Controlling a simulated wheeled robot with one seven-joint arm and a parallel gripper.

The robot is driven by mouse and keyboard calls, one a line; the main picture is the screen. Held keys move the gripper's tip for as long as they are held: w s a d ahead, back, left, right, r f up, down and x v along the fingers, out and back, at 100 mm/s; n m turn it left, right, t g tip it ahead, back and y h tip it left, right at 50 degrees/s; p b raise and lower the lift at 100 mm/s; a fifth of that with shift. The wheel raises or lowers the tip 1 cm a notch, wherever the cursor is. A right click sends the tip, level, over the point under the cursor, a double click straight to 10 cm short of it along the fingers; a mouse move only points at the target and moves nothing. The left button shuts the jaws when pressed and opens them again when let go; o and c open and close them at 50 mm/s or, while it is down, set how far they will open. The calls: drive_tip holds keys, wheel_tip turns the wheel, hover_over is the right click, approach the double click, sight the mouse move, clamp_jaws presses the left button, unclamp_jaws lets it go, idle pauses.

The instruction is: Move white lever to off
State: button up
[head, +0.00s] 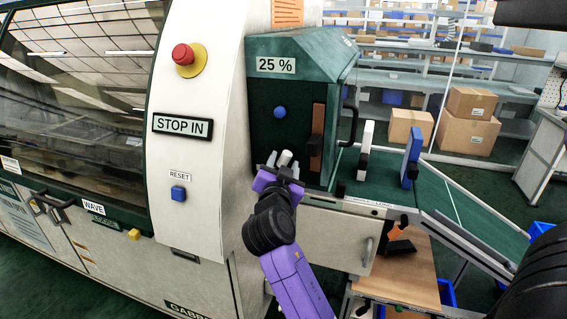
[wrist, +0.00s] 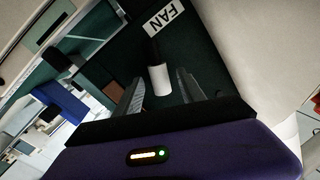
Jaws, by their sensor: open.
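The white lever (wrist: 158,79) has a white cylindrical grip on a dark shaft. It sits beside a FAN label (wrist: 164,17) on a dark green panel in the wrist view. In the head view its white end (head: 285,157) shows low on the front of the green cabinet (head: 290,95). My gripper (head: 282,166) is open at the lever. In the wrist view my gripper (wrist: 160,88) has one finger on each side of the white grip, with visible gaps. I cannot tell whether either finger touches it. Any on or off marking is not readable.
A red emergency button (head: 184,54) and blue reset button (head: 178,193) are on the white panel to the left. A green conveyor (head: 460,205) extends right.

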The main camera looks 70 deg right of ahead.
clamp_jaws()
idle(1.4)
